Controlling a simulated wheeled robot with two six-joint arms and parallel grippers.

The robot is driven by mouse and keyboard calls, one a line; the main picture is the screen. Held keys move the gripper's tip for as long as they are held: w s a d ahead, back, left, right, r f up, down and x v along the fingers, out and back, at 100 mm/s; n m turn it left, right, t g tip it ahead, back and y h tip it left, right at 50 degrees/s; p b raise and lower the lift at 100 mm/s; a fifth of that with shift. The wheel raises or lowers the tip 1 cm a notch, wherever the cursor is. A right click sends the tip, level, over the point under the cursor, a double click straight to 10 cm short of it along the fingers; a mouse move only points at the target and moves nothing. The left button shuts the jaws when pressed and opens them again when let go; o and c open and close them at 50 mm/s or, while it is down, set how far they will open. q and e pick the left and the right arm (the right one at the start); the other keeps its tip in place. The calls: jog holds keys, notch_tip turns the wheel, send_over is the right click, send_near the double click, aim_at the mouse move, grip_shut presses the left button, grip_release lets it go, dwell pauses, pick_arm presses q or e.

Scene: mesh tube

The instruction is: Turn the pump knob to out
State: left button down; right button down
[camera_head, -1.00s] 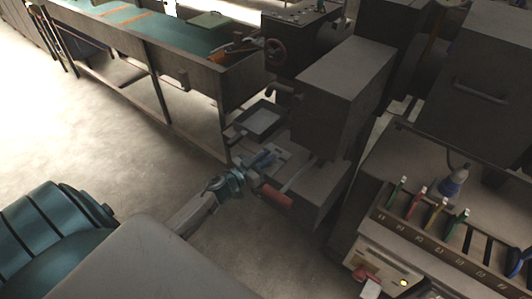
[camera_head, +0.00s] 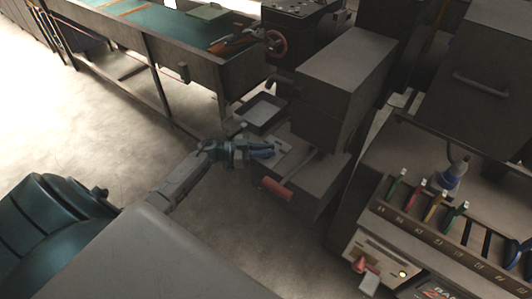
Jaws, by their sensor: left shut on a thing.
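My left gripper (camera_head: 263,150) reaches in from the left. Its blue fingers are shut at the grey plate (camera_head: 284,148) on the low front part of the dark machine. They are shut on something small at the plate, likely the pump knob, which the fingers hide. No out mark can be read from here. The red cylindrical handle (camera_head: 275,189) on a metal bar lies just below the gripper, apart from it. My right gripper is not in view.
A shallow dark tray (camera_head: 264,107) sits just above the gripper. A tall grey box (camera_head: 346,62) rises to the right. A rack of coloured tools (camera_head: 436,230) and a red-knobbed panel (camera_head: 360,266) stand lower right. The floor at left is clear.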

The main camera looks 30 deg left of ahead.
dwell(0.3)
pick_arm(q)
jog(key=c, duration=1.4)
grip_release()
jog(key=shift+s+a+f+b, duration=0.1)
jog(key=shift+s+a+b, duration=0.25)
jog(key=shift+a, duration=0.1)
jog(key=b+v, duration=0.3)
jog(key=v, duration=0.6)
jog(key=shift+a, duration=0.35)
